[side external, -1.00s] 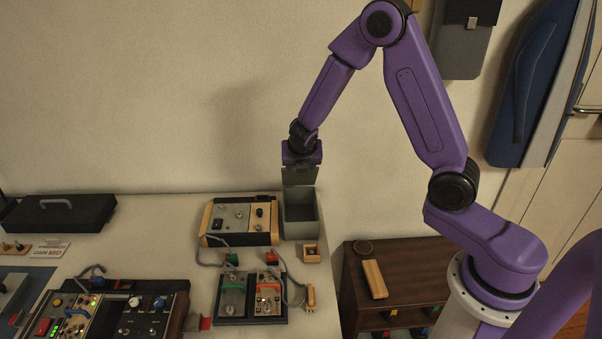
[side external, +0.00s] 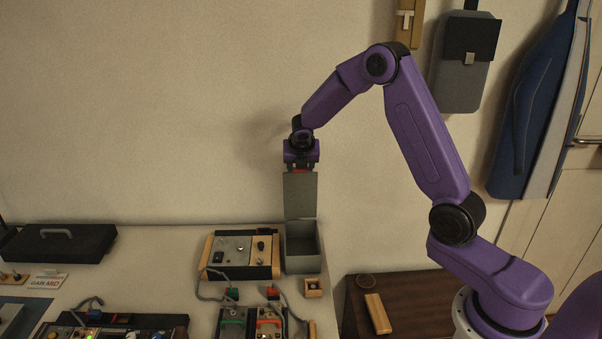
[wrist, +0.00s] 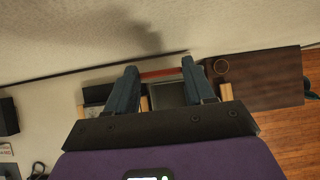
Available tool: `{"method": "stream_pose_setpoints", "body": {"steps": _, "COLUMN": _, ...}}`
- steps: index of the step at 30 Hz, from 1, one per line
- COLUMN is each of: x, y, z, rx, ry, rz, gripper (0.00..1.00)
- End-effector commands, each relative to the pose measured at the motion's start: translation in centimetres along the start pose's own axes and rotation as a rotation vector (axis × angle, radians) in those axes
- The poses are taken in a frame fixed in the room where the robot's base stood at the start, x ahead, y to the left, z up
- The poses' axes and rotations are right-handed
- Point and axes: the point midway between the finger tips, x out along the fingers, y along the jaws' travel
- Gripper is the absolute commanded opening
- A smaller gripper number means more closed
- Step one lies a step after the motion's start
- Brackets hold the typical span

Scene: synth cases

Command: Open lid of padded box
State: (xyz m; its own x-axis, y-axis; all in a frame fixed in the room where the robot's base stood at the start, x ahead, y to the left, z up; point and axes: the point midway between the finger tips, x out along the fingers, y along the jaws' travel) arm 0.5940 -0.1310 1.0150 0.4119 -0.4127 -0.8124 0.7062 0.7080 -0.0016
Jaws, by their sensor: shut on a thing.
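The grey padded box (side external: 304,262) stands on the table against the wall, its dark inside showing. Its grey lid (side external: 300,196) is raised and stands about upright at the back of the box. My gripper (side external: 299,170) is at the top edge of the lid, shut on a red strip there. In the wrist view, the red strip (wrist: 160,74) spans between the two fingers of my gripper (wrist: 160,72). The box (wrist: 170,94) shows below it between the fingers, partly hidden by them.
A wood-sided control panel (side external: 240,252) stands close left of the box. A small wooden box (side external: 313,288) is in front of it. A black case (side external: 62,243) lies far left. A dark cabinet (side external: 405,300) is to the right. The wall is close behind.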

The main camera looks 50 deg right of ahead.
Motion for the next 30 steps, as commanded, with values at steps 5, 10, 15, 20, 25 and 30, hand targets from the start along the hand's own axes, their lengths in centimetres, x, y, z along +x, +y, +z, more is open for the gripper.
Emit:
{"method": "stream_pose_setpoints", "body": {"steps": 5, "x": 0.7, "y": -0.1, "z": 1.4, "rx": 0.004, "ry": -0.008, "rz": 0.001, "gripper": 0.00}}
{"method": "stream_pose_setpoints", "body": {"steps": 10, "x": 0.9, "y": -0.1, "z": 1.7, "rx": 0.005, "ry": -0.008, "rz": 0.001, "gripper": 0.00}}
{"method": "stream_pose_setpoints", "body": {"steps": 15, "x": 1.0, "y": -0.1, "z": 1.8, "rx": 0.005, "ry": -0.009, "rz": 0.002, "gripper": 0.00}}
{"method": "stream_pose_setpoints", "body": {"steps": 20, "x": 1.0, "y": -0.1, "z": 1.9, "rx": 0.005, "ry": -0.009, "rz": 0.002, "gripper": 0.00}}
{"method": "stream_pose_setpoints", "body": {"steps": 25, "x": 1.0, "y": -0.1, "z": 1.8, "rx": 0.005, "ry": -0.008, "rz": 0.002, "gripper": 0.79}}
{"method": "stream_pose_setpoints", "body": {"steps": 30, "x": 1.0, "y": 0.0, "z": 1.6, "rx": 0.003, "ry": -0.005, "rz": 0.001, "gripper": 0.79}}
